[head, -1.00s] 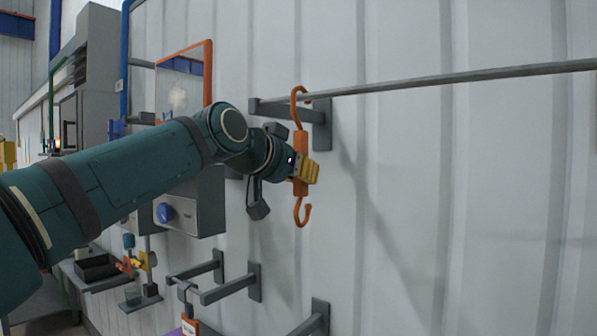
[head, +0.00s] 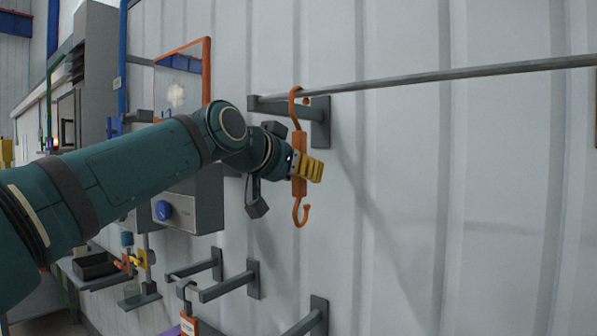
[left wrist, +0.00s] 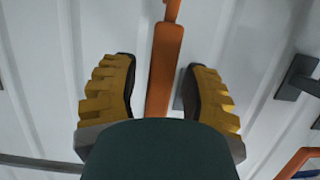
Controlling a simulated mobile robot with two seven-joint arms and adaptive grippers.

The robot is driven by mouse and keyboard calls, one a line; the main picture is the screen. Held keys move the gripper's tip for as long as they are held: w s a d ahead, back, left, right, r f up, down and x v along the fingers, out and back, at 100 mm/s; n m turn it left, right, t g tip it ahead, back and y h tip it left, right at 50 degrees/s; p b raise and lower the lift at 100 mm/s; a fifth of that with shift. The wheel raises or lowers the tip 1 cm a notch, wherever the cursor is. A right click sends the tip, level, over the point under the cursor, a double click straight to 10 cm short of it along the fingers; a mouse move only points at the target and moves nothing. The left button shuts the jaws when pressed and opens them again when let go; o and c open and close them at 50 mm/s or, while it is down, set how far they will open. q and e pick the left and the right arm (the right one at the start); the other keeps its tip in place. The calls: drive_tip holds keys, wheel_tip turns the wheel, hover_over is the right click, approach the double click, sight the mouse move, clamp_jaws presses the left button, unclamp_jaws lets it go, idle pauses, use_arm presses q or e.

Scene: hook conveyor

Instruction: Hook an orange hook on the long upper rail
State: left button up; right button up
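The orange hook (head: 299,176) is upright on the wall side, with its curved top looped over the long upper rail (head: 450,75) near the rail's left bracket. Its lower curl hangs free. My left gripper (head: 308,168) is at the middle of the hook, its yellow fingers on both sides of the body. In the left wrist view the fingers (left wrist: 158,95) stand apart, with the hook's flat body (left wrist: 163,68) between them. A clear gap shows on the left side and a narrow one on the right, so the gripper is open. My right gripper is not in view.
A grey bracket (head: 320,122) carries the rail at its left end. A grey box with a blue knob (head: 162,210) is behind my arm. The wall to the right is clear.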

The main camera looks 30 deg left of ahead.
use_arm(q)
drive_tip(key=v, duration=1.2)
